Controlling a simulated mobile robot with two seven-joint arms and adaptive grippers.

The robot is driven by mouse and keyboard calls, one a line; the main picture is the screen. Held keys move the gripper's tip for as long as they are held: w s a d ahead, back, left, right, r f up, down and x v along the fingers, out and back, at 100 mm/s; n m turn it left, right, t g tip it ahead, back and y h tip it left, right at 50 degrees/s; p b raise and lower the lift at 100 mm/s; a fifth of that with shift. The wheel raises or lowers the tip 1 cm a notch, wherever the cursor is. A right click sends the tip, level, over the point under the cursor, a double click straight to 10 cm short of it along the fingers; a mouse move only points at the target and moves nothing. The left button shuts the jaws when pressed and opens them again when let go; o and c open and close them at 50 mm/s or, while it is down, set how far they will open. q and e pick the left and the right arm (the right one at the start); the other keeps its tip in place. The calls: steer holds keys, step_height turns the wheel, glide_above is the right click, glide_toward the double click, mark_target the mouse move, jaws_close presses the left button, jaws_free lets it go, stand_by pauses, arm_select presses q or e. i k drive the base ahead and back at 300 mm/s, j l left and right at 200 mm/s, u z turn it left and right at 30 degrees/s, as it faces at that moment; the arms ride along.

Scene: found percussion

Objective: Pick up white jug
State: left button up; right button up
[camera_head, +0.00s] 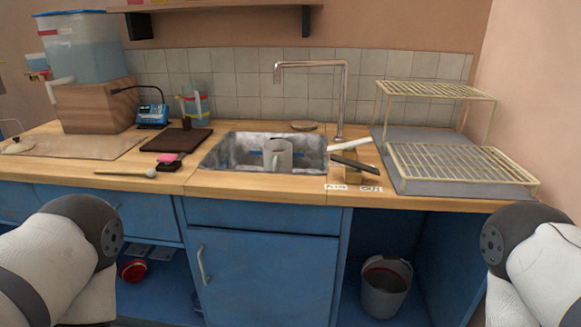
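A pale grey-white jug (284,157) stands in the metal sink (232,150), with its handle to the left. Its lower part is hidden by the sink's front rim. Parts of my two arms show at the lower left and lower right edges of the head view, in front of the counter. Neither gripper is in the picture, so I cannot see whether they hold anything.
A tall faucet (341,95) rises behind the sink. A white handle (350,142) and a dark handle (355,165) stick out at its right. A wire dish rack (465,165) stands right; a dark board (180,140) and wooden mallet (128,173) lie left.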

mark_target(278, 154)
steer(key=i+j+z, duration=0.15)
steer(key=j+z, duration=0.25)
steer(key=j, duration=0.3)
steer(key=j+z, duration=0.4)
steer(key=j, duration=0.25)
steer(key=i, duration=0.05)
